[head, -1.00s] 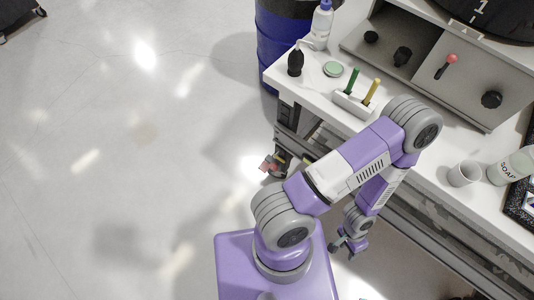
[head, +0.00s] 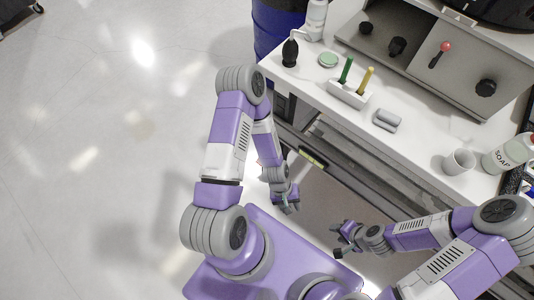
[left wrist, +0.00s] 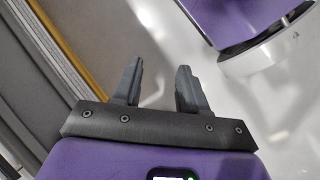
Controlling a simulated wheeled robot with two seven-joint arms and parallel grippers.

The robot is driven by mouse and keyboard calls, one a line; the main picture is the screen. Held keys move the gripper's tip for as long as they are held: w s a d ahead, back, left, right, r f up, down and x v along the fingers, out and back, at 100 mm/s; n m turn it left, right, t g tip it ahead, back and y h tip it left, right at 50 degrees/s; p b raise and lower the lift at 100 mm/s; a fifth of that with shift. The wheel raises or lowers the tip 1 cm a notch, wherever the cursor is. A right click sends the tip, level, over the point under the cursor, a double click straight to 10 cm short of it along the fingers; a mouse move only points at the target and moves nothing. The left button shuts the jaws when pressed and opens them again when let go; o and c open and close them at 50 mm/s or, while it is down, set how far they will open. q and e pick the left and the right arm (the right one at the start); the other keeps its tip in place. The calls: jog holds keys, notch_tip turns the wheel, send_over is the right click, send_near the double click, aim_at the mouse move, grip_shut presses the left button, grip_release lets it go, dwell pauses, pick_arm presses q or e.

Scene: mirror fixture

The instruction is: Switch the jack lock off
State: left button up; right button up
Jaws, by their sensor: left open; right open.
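A grey control panel (head: 418,68) stands on the white counter at the upper right. It carries a lever with a red ball (head: 445,47) on a black stem, tilted up to the right, and black knobs (head: 397,46). No label says which is the jack lock. My left gripper (head: 289,207) points down in front of the counter, well away from the panel. In the left wrist view, its two dark fingers (left wrist: 158,80) are apart with nothing between them. My right gripper (head: 340,238) is open and empty, also low in front of the counter, far from the lever.
On the counter (head: 425,145) are a white holder (head: 348,94) with green and yellow sticks, a grey rounded block (head: 387,119), a white cup (head: 458,161) and a soap bottle (head: 506,154). A blue drum (head: 277,35) stands left of it.

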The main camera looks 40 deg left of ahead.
pick_arm(q)
jog(key=w+d+f+n+t+h+b, duration=0.25)
jog(key=f+n+h, duration=0.2)
jog(key=n, duration=0.65)
jog(key=w+d+f+n+t+h+b, duration=0.1)
jog(key=w+f+n+h, duration=0.4)
jog(key=n, duration=0.5)
jog(key=w+a+f+n+t+y+b, duration=0.1)
jog(key=w+a+f+n+t+y, duration=0.2)
jog(key=a+n+t, duration=0.45)
jog(key=w+a+f+n+t+y+b, duration=0.1)
jog(key=w+a+f+n+t+y, duration=0.25)
jog(key=n, duration=0.65)
jog(key=w+a+f+n+t+y+b, duration=0.1)
jog(key=w+a+f+n+t+y, duration=0.15)
jog(key=a+n+t+y, duration=0.6)
jog(key=w+a+g, duration=0.1)
jog(key=w, duration=0.1)
jog(key=w+a+g+h+b, duration=0.1)
jog(key=w, duration=0.1)
jog(key=w+a+g+h+b, duration=0.1)
jog(key=w+g, duration=0.1)
jog(key=shift+w+a+n, duration=0.3)
jog(key=shift+w+n, duration=0.1)
